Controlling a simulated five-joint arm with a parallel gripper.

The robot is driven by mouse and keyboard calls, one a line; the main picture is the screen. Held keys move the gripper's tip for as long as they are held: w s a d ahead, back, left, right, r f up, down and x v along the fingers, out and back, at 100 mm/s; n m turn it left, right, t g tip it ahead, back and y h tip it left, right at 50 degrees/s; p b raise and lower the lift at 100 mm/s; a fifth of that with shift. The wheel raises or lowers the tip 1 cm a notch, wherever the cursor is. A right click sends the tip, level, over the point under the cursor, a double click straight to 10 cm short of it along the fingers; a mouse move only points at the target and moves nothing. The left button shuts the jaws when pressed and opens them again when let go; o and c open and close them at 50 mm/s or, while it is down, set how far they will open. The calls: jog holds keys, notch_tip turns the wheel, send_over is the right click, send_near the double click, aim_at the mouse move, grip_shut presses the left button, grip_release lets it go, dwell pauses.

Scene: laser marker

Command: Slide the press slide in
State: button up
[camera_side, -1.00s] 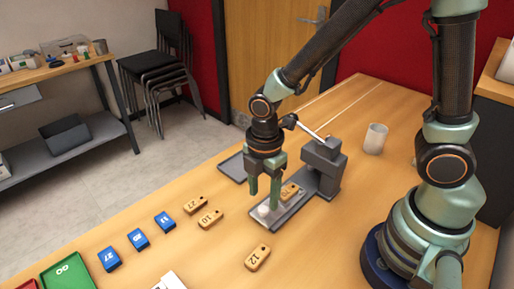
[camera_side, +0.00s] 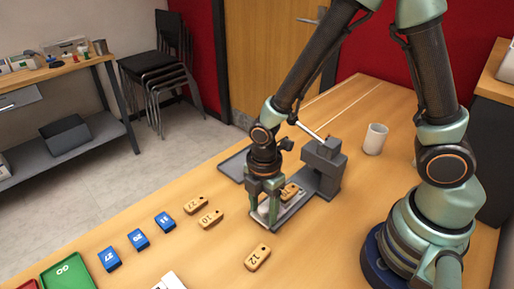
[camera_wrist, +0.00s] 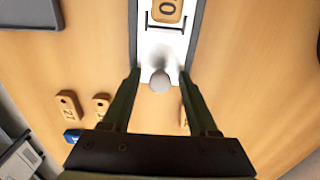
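The press slide (camera_wrist: 152,45) is a pale plate in a grey rail (camera_side: 294,208), with a round knob (camera_wrist: 160,83) at its outer end. A tan numbered tag (camera_side: 290,191) lies on the slide and partly shows in the wrist view (camera_wrist: 168,10). The grey press (camera_side: 324,165) with a lever stands at the rail's inner end. The slide sticks out from under it. My gripper (camera_side: 263,219) is low over the outer end. In the wrist view my gripper (camera_wrist: 159,72) is open, one finger each side of the knob, with gaps visible.
Loose tan tags (camera_side: 210,218) and (camera_side: 257,257) and blue tags (camera_side: 138,239) lie left and in front of the rail. A grey tray (camera_side: 232,166) lies behind it. A white cup (camera_side: 376,138) stands right of the press. A green tray (camera_side: 66,272) is at lower left.

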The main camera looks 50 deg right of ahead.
jog(key=shift+s+d+f, duration=0.1)
jog(key=shift+d+f, duration=0.05)
jog(key=shift+d, duration=1.75)
jog(key=shift+d+f, duration=0.15)
jog(key=shift+d, duration=1.75)
jog(key=o, duration=0.6)
jog(key=shift+a, duration=0.1)
jog(key=shift+r, duration=3.6)
jog(key=shift+w+r, duration=0.2)
jog(key=shift+r, duration=0.1)
notch_tip(320, 180, up, 8)
jog(key=d+m+t, duration=0.2)
jog(key=m+t, duration=0.1)
jog(key=m, duration=0.5)
notch_tip(320, 180, up, 8)
jog(key=m+t, duration=0.3)
jog(key=m, duration=0.7)
send_over(285, 195)
jog(key=d, duration=0.4)
jog(key=shift+s+a, duration=0.2)
jog(key=shift+s, duration=0.15)
